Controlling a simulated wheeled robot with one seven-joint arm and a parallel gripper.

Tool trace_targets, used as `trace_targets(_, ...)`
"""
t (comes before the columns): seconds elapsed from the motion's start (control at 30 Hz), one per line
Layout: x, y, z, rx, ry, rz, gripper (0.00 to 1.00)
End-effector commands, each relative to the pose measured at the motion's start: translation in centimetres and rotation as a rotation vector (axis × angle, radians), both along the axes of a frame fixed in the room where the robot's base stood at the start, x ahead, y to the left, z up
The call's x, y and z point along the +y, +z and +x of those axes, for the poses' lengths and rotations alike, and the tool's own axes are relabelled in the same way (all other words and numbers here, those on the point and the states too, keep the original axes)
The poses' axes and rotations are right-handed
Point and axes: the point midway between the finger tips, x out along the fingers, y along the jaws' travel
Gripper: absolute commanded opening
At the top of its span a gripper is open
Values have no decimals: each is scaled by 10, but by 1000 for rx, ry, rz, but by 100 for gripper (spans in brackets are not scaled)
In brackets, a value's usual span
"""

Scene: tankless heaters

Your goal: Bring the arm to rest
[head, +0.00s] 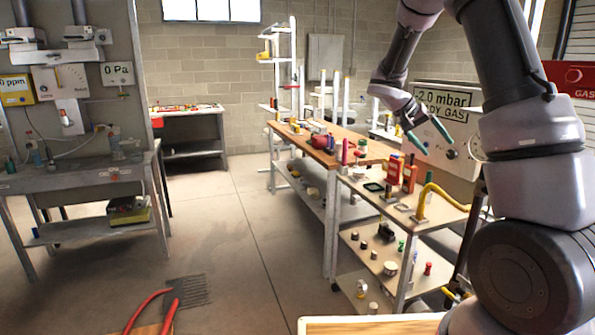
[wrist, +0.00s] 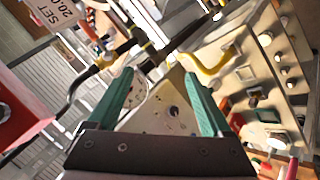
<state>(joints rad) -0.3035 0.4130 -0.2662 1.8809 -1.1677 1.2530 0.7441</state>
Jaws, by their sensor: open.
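My gripper (head: 425,136) is in the upper right of the head view, raised above a small shelved cart (head: 436,213). Its two green fingers are spread apart, with nothing between them. In the wrist view the open fingers (wrist: 165,100) point away from the camera, over a pale panel with a dark knob (wrist: 174,111). My arm is bent, with its upper part at the right edge of the head view. The gripper appears in front of a panel reading "-2.0 mbar" (head: 444,99); I cannot tell the gap between them.
A yellow hose (head: 432,196) arches over the cart, near bottles and small parts. A long wooden-topped bench (head: 345,147) stands behind. A grey workbench (head: 75,178) is at left. Red-handled tool (head: 150,308) shows at bottom. The middle floor (head: 220,225) is clear.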

Motion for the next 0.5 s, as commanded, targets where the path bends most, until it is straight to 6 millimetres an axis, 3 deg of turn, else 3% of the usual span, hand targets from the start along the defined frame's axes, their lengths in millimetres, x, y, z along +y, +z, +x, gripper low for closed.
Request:
trace_targets(0.1,11,26,-41,-23,3,168,84)
trace_targets(0.5,76,93,-169,-191,157,635,84)
